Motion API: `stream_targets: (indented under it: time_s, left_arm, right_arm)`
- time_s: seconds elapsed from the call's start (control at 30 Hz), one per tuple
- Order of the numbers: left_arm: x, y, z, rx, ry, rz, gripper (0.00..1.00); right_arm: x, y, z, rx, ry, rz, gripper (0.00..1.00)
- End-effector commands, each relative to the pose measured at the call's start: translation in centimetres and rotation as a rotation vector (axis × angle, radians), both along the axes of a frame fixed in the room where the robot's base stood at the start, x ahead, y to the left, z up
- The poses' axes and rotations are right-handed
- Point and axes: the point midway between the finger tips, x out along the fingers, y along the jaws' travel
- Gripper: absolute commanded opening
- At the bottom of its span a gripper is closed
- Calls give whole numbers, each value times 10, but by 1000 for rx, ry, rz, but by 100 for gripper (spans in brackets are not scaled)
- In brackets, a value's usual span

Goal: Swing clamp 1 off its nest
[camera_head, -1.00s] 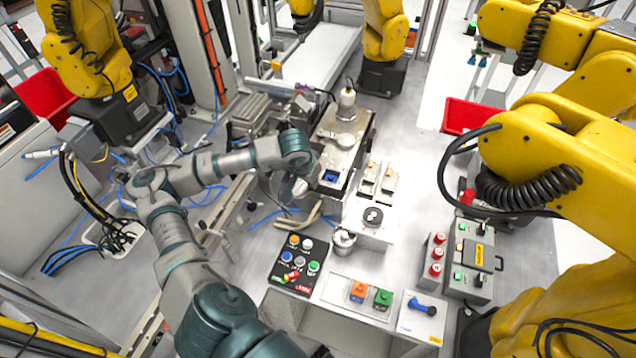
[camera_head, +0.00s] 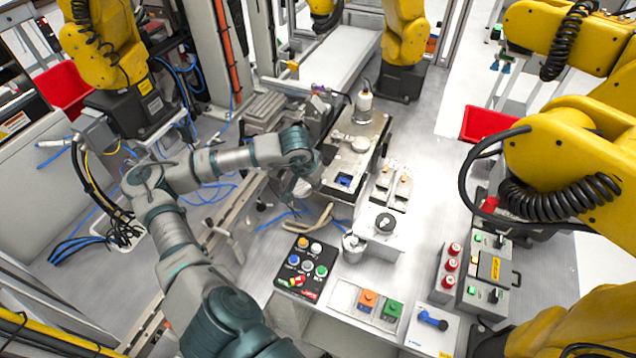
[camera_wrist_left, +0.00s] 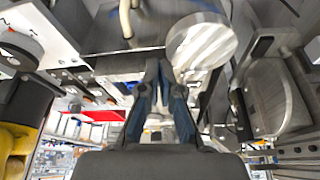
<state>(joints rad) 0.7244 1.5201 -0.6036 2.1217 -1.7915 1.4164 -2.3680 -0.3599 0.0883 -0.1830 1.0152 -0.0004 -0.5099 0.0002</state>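The fixture plate (camera_head: 338,168) stands at mid-bench in the head view. It carries a round silver disc (camera_head: 361,145) and a blue pocket (camera_head: 346,181). I cannot tell which part is clamp 1. Two small blocks with tan tops (camera_head: 382,180) stand to its right. My left gripper (camera_head: 303,188) points down at the plate's left side, partly hidden by its own wrist. In the left wrist view the left gripper's fingers (camera_wrist_left: 158,68) converge with tips together. A pale round disc (camera_wrist_left: 203,42) lies just beyond them; contact is unclear. My right gripper is not in view.
A black button panel (camera_head: 307,267), a metal cup (camera_head: 353,248) and a tray with orange and green blocks (camera_head: 345,298) lie nearer. A control box (camera_head: 487,275) stands right. Yellow arms (camera_head: 560,150) crowd the right side. Open bench lies right of the small blocks.

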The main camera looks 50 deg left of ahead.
Motion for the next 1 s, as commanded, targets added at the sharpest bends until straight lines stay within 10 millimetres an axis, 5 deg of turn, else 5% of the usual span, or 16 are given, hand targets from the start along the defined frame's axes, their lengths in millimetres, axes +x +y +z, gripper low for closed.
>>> stream_targets:
  time_s: [0.27,0.8,1.0]
  left_arm:
    - [-3,6,1,12,13,10,0]
    - [-29,-13,96,8,3,2,0]
    - [-35,-15,112,8,5,1,0]
  right_arm:
    - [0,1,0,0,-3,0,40]
    - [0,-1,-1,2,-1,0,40]
    - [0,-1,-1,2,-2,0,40]
